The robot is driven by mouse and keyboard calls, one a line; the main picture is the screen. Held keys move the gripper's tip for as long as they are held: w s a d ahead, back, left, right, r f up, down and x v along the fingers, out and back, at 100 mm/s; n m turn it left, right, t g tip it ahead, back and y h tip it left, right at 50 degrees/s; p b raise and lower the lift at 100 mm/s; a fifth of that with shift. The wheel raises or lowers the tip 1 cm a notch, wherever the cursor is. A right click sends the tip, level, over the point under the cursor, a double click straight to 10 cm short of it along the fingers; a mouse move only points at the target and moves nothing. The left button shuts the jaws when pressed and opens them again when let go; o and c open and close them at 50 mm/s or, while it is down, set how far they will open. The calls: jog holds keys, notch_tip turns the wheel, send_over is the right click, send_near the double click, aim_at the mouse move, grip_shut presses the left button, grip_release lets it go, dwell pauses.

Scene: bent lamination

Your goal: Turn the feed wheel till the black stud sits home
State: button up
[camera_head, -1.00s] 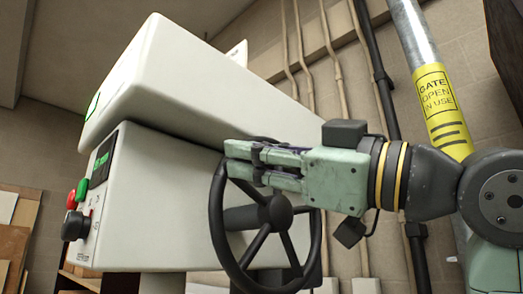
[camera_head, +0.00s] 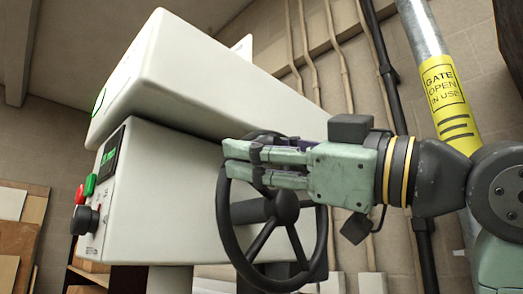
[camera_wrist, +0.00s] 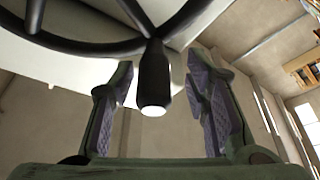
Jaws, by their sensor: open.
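The feed wheel (camera_head: 321,255) is a black spoked handwheel on the side of a white machine. Its rim (camera_wrist: 100,49) and spokes cross the top of the wrist view. A black cylindrical handle (camera_wrist: 154,78) with a bright end stands out from the rim between my fingers, with gaps visible on both sides. My gripper (camera_head: 232,162) is pale green and lies across the wheel's upper part in the head view, hiding some of the rim. In the wrist view my gripper (camera_wrist: 160,95) is open, purple pads apart. I cannot tell which part is the black stud.
The white machine's body (camera_head: 165,200) is close behind the wheel. Its panel has a red button (camera_head: 79,194), a green button (camera_head: 90,184) and a black knob (camera_head: 83,220). A pole with a yellow label (camera_head: 446,92) stands at right. Boards (camera_head: 15,235) lean at left.

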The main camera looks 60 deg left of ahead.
jog(key=v, duration=1.2)
jog(key=shift+w, duration=0.1)
dwell(0.4)
